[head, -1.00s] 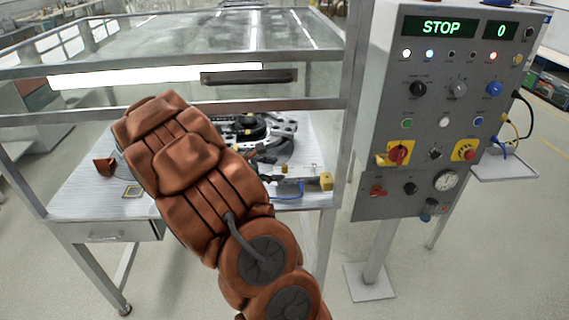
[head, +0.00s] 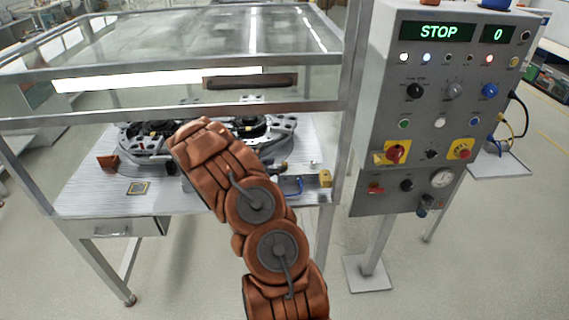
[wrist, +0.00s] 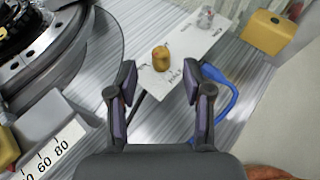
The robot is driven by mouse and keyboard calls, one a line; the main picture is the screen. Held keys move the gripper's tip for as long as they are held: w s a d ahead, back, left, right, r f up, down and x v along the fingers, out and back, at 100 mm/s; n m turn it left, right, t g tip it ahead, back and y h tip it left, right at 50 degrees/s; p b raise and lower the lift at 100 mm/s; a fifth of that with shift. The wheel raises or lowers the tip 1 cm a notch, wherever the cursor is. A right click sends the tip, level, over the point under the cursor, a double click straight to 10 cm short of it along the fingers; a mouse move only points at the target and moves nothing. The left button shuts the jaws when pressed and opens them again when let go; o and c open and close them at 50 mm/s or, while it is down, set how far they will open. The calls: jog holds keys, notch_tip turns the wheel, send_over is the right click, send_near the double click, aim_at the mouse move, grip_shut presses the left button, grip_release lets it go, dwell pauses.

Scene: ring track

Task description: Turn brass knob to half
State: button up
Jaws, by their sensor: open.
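The brass knob (wrist: 160,58) is a small golden-brown cylinder on a white plate (wrist: 205,48) with dark markings, too small to read surely. In the wrist view it lies just beyond and between the fingertips of my gripper (wrist: 158,82). My gripper is open, with one dark finger on each side and nothing between the pads. I see no contact with the knob. In the head view my orange-brown sleeved arm reaches over the worktable (head: 85,198) and hides my gripper. I cannot make out the knob there.
A blue hose (wrist: 232,92) curves close by the right finger. A yellow block (wrist: 268,38) stands at upper right. The ring track (wrist: 75,62) and a grey scale block (wrist: 52,130) are at left. In the head view a frame bar (head: 180,112) crosses above the table; a control panel (head: 440,105) stands right.

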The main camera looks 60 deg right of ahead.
aim_at(285, 163)
jog(key=shift+p+x, duration=0.95)
jog(key=shift+x, duration=1.9)
jog(key=shift+f, duration=0.1)
grip_shut()
